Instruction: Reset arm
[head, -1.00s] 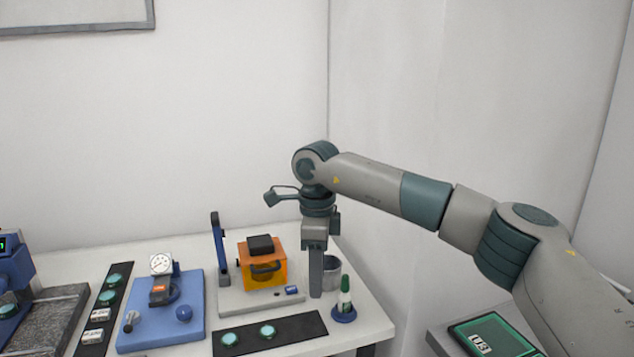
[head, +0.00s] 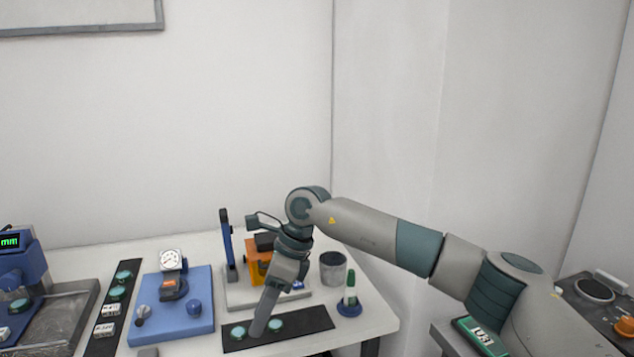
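My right arm comes in from the right, bent at the wrist. Its gripper (head: 260,328) points down and slightly left over a black mat (head: 312,319). The fingertip shows between two green discs, a left one (head: 238,331) and a right one (head: 275,325). I see the fingers nearly edge-on, so I cannot tell whether they are open or whether they touch the mat. Nothing shows held in them. The wrist and gripper hide much of the orange housing (head: 252,262) on its pale base (head: 238,295). My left gripper is not in view.
A blue plate (head: 200,325) with a dial gauge (head: 171,261) stands left of the mat. A grey cup (head: 333,268) and a green-tipped bottle (head: 350,290) stand to its right. A dark strip (head: 98,346) with discs lies farther left. A small grey shape (head: 148,352) shows at the bottom edge.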

